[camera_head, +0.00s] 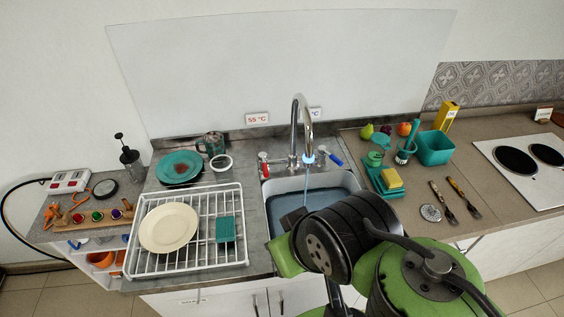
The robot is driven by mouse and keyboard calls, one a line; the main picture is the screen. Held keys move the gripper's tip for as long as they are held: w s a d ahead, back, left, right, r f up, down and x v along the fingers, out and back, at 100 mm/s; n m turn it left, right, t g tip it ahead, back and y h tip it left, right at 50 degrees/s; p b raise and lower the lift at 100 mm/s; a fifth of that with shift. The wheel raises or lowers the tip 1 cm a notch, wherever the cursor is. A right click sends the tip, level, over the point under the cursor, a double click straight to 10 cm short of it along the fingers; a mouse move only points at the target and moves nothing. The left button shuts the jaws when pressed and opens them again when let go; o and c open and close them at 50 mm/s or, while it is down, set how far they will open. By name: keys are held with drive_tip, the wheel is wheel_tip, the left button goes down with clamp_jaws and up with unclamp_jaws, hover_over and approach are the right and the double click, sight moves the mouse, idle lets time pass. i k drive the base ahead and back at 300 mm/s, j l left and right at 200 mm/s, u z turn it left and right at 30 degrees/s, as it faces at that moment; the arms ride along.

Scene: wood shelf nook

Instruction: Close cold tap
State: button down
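The chrome faucet (296,125) rises behind the sink (322,181). The cold tap's blue handle (336,160) is on the right of the faucet base, angled outward. The hot tap's red handle (264,165) is on the left. A light-blue glow shows at the spout, and a thin pale stream of water (307,183) seems to fall from it into the basin. My green and black arm fills the lower right and covers part of the basin. My gripper's fingers cannot be made out.
A white dish rack (185,268) with a cream plate (168,227) is left of the sink. A green brush (408,148), a sponge (391,178) and a teal tub (434,147) stand close on the right. A white sign (257,118) is on the wall behind.

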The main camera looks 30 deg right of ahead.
sight(322, 149)
drive_tip(key=k+l+u, duration=0.15)
drive_tip(key=l, duration=0.25)
drive_tip(key=k+l+u, duration=0.15)
drive_tip(key=l, duration=0.25)
drive_tip(key=k+l+u, duration=0.15)
drive_tip(key=l, duration=0.2)
drive_tip(key=k+l+u, duration=0.15)
drive_tip(key=l, duration=0.25)
drive_tip(key=i, duration=0.05)
